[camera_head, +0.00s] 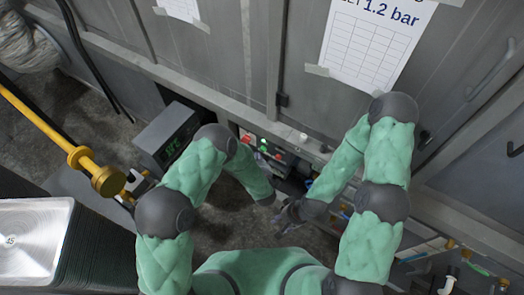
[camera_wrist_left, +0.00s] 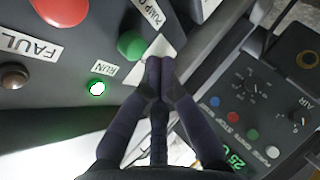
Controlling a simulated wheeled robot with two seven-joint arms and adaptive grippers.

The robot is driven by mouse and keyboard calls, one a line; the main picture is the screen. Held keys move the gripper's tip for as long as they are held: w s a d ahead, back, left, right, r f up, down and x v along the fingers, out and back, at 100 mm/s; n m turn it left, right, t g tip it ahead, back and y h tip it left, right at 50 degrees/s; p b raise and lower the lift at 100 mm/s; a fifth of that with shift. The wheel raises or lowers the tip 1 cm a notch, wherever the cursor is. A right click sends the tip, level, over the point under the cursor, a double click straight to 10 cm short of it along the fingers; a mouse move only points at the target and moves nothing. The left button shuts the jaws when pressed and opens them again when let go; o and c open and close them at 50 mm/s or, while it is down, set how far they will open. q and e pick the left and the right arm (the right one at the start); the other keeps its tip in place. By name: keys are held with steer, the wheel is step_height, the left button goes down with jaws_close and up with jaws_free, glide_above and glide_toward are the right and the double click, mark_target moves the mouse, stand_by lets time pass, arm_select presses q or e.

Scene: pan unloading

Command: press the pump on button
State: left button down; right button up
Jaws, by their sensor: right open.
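The pump on button is most likely the round green button (camera_wrist_left: 131,45) in the left wrist view, beside a partly hidden label reading "PUMP O…". My left gripper (camera_wrist_left: 160,68) has its fingertips together, just right of and below that button in the picture. Whether they touch the panel I cannot tell. In the head view my left gripper (camera_head: 268,199) is small beside the panel. My right gripper (camera_head: 284,219) is open and lower, near the left one. The control panel (camera_head: 251,134) shows small green and red spots in the head view.
A large red button (camera_wrist_left: 62,12), a dark FAULT knob (camera_wrist_left: 14,76) and a lit green RUN lamp (camera_wrist_left: 97,88) share the panel. A grey control box (camera_head: 166,135) stands left. A yellow pipe (camera_head: 45,128) runs beside a stack of metal pans (camera_head: 35,240).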

arm_select(q)
steer(key=shift+s+a, duration=0.75)
steer(key=shift+s, duration=0.3)
steer(key=shift+s+a, duration=0.75)
steer(key=shift+s, duration=0.25)
